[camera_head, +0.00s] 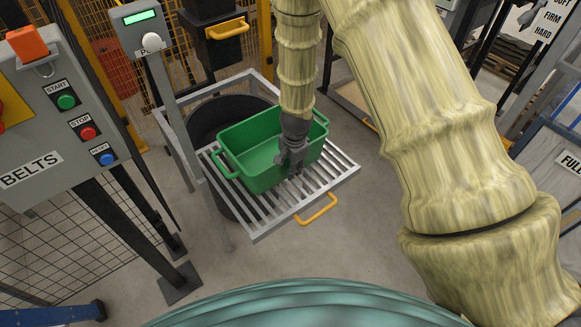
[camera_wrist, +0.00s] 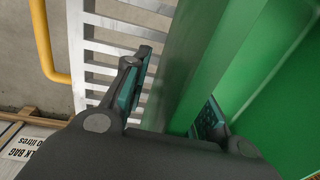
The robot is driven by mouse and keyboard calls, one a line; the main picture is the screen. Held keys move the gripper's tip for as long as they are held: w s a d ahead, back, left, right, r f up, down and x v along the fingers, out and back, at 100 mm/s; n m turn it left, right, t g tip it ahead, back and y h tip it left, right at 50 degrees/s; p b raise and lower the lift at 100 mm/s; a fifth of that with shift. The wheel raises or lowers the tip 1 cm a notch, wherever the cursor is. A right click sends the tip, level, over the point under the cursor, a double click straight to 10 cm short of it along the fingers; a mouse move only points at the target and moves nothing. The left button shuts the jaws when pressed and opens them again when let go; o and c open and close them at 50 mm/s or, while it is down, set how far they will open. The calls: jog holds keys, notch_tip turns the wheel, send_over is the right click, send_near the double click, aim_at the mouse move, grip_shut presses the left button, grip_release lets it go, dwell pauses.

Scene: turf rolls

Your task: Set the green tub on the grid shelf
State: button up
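The green tub (camera_head: 247,152) is upright and empty, and appears to sit on the slats of the grey grid shelf (camera_head: 334,172). My gripper (camera_head: 291,165) is at the tub's near right wall, pointing down. In the wrist view my gripper (camera_wrist: 178,82) has its fingers apart on either side of the tub's wall (camera_wrist: 186,75). One finger is outside over the slats, with a gap to the wall. The other is inside, close to the wall; contact there is unclear. My wrist hides part of the tub's right end.
A yellow handle (camera_head: 316,210) sticks out from the shelf's front edge. A dark round bin (camera_head: 205,118) stands under the shelf. A grey post with a display (camera_head: 160,65) rises at the shelf's left. A control panel (camera_head: 60,110) stands further left. Bare slats show right of the tub.

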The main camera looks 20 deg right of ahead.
notch_tip(320, 180, up, 12)
jog(key=s, duration=0.1)
jog(key=shift+d, duration=0.2)
dwell(0.3)
jog(key=shift+c, duration=0.4)
dwell(0.9)
